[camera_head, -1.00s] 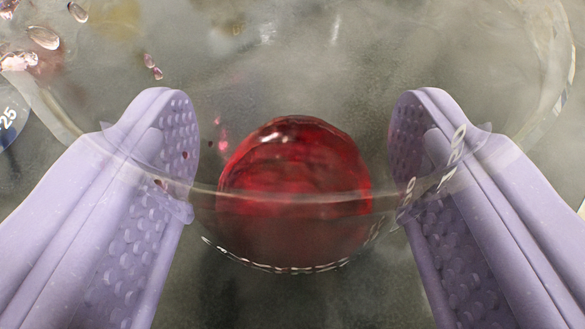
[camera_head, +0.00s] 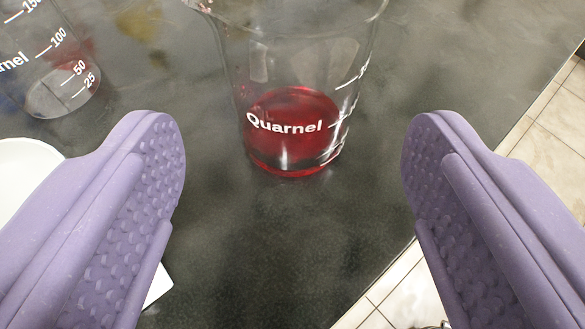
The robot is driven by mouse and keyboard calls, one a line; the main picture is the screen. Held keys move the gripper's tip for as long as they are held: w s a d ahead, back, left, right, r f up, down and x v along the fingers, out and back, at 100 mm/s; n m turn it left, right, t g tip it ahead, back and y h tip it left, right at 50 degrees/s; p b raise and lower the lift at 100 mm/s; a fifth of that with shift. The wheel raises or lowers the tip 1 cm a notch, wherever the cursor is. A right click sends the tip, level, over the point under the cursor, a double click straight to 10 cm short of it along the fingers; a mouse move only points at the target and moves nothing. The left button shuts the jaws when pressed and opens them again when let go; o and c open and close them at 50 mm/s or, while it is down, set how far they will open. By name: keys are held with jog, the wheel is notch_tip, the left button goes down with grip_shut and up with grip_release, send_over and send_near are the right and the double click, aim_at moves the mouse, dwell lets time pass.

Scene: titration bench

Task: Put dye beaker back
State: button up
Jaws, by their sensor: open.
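The dye beaker (camera_head: 290,125) is clear glass with a white "Quarnel" label and a layer of red liquid at its bottom. It stands upright on the dark bench top in the upper middle of the view; its rim is cut off at the top edge. My gripper (camera_head: 293,140) has two purple, studded fingers spread wide, one on each side in the picture. Nothing is between the pads, and the beaker stands beyond the fingertips, apart from both.
A second graduated beaker (camera_head: 62,85) with clear contents stands at the upper left. A white round item (camera_head: 22,172) lies partly behind the left finger. The dark bench (camera_head: 250,260) is clear in front of the dye beaker. Its edge runs along the right, with floor tiles (camera_head: 560,110) below.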

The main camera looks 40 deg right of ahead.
jog(key=p+v, duration=0.1)
jog(key=v, duration=0.4)
jog(key=shift+s+a+r, duration=0.1)
jog(key=shift+s+a, duration=0.05)
jog(key=shift+s, duration=0.05)
jog(key=w+a+r+t+y, duration=0.1)
jog(key=w+a+r+y, duration=0.35)
jog(key=w+r, duration=0.35)
jog(key=w+a+r+n+t+y, duration=0.1)
jog(key=w+a+r+y, duration=0.2)
jog(key=r, duration=0.6)
jog(key=w+r+n+t+y, duration=0.1)
jog(key=w+r+t+y, duration=0.1)
jog(key=w+r, duration=0.55)
jog(key=s+d+r+n+t+y, duration=0.1)
jog(key=s+d+r+n, duration=0.25)
jog(key=r, duration=1.05)
jog(key=s+d+r+n+y, duration=0.2)
jog(key=s+d+r, duration=0.25)
jog(key=r, duration=0.95)
jog(key=s+d+r+h, duration=0.3)
jog(key=s+d+r, duration=0.4)
jog(key=s+r, duration=0.3)
jog(key=shift+s+d+r, duration=0.25)
jog(key=shift+s, duration=0.2)
